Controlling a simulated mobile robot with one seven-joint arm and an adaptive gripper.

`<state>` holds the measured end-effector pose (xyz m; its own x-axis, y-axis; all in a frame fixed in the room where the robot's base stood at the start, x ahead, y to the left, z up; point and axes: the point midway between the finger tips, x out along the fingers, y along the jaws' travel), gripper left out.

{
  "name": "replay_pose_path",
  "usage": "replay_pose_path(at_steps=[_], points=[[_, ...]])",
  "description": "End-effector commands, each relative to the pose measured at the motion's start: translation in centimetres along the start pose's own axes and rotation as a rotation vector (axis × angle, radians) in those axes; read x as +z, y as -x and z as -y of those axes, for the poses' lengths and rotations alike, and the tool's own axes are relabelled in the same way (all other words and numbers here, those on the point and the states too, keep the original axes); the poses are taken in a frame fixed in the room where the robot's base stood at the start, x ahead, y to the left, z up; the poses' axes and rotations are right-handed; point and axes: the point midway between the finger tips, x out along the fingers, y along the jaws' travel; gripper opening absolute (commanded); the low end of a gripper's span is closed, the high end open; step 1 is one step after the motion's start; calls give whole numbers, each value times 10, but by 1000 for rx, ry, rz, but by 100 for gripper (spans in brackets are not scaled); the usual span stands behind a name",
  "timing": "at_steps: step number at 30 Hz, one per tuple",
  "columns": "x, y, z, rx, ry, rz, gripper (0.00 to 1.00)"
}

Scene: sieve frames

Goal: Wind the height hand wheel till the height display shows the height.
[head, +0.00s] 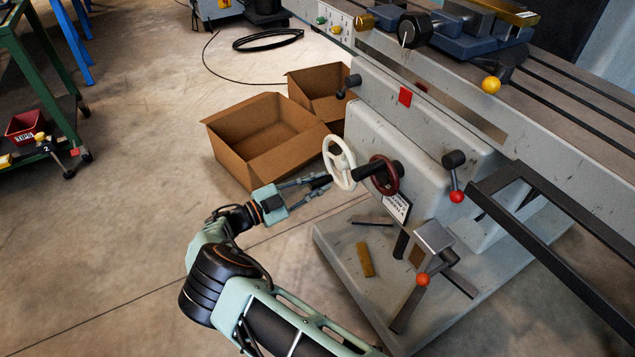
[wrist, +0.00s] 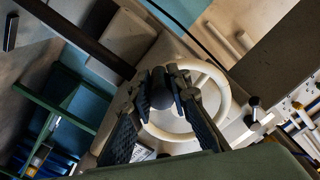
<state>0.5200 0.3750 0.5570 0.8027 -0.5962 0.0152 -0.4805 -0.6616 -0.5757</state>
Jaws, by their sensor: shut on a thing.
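A white hand wheel (head: 332,158) stands upright on the side of the grey machine, and it fills the middle of the wrist view (wrist: 232,110). A dark red hand wheel (head: 378,186) sits just right of it. My gripper (head: 321,183) is at the lower left edge of the white wheel. In the wrist view its fingers are shut on the wheel's dark round handle (wrist: 161,90). A small white plate with print (head: 396,208) is below the red wheel, its text too small to read. I cannot make out a height reading in either view.
The grey machine (head: 420,130) fills the right side, with a red-knobbed lever (head: 456,190) and a long dark bar (head: 560,220). Open cardboard boxes (head: 262,135) stand on the floor behind my gripper. A green rack is at far left.

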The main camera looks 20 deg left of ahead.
Motion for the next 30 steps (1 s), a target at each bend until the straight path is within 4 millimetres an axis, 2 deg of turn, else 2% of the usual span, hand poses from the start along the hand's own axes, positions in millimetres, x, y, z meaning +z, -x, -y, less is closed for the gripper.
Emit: replay_pose_path(at_steps=[1, 4, 5, 9, 20, 23, 30], points=[[6, 2, -3, 0, 4, 15, 0], [6, 2, -3, 0, 4, 15, 0], [6, 2, -3, 0, 4, 16, 20], [5, 1, -2, 0, 3, 13, 35], [3, 6, 0, -2, 1, 9, 35], [3, 19, 0, -3, 0, 10, 35], [3, 70, 0, -4, 0, 12, 35]])
